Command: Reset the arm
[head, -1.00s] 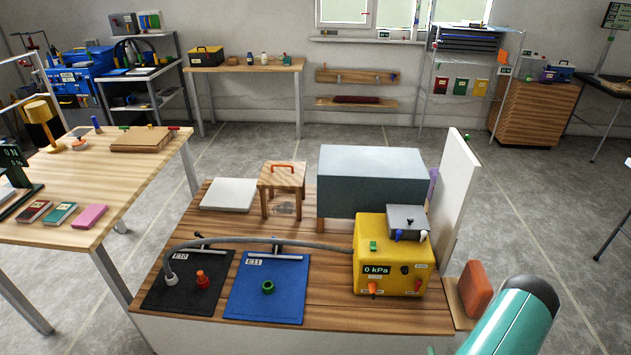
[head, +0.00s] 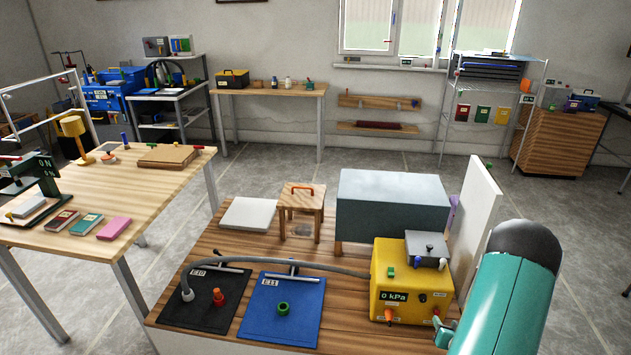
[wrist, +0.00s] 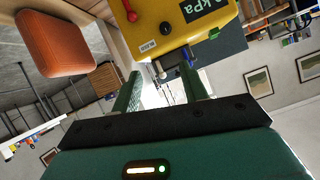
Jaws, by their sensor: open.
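My teal arm (head: 510,285) rises at the right edge of the workbench in the head view, its dark rounded joint uppermost. It hides part of the bench's right end. In the wrist view my gripper (wrist: 164,92) has its two green fingers apart, with nothing held between them. The yellow pump box (head: 402,284) reads 0 kPa and stands on the bench, left of my arm. It also shows tilted in the wrist view (wrist: 170,22), beyond the fingertips. I cannot tell the exact gap between the fingers and the box.
An orange block (wrist: 55,42) shows left of the fingers in the wrist view. A white upright panel (head: 476,205) and a grey block (head: 390,210) stand behind the pump box. Black (head: 198,312) and blue (head: 258,318) mats lie at the bench front.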

